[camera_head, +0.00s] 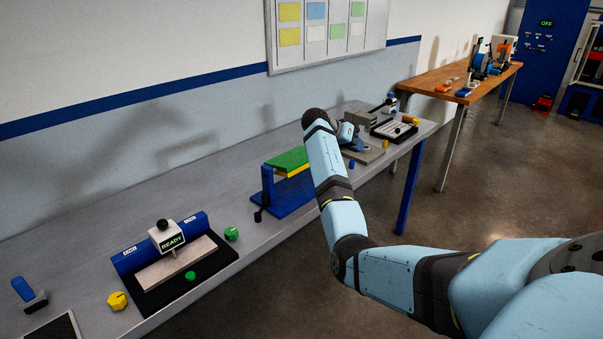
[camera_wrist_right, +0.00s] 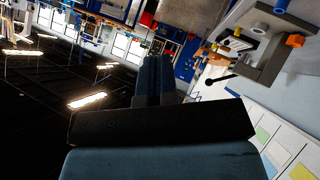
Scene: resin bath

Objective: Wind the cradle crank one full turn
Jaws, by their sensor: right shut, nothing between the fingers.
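A blue stand (camera_head: 268,187) with a green plate (camera_head: 287,162) on top sits mid-bench. A dark handle (camera_head: 259,213) hangs at its near left end; it looks like a crank, but I cannot be sure this is the cradle. My right gripper (camera_head: 355,145) is farther along the bench, beyond the stand and apart from the handle, partly hidden by my arm. In the wrist view its blue fingers (camera_wrist_right: 153,80) are together and empty. A grey device (camera_wrist_right: 270,42) and a dark rod with a ball end (camera_wrist_right: 222,79) show to their right. My left gripper is out of view.
A READY unit (camera_head: 167,238) on a black base, a green knob (camera_head: 231,233) and a yellow knob (camera_head: 117,300) stand on the near bench. A black tray (camera_head: 394,131) lies at the far end. A wooden table (camera_head: 450,75) is beyond. Floor in front is open.

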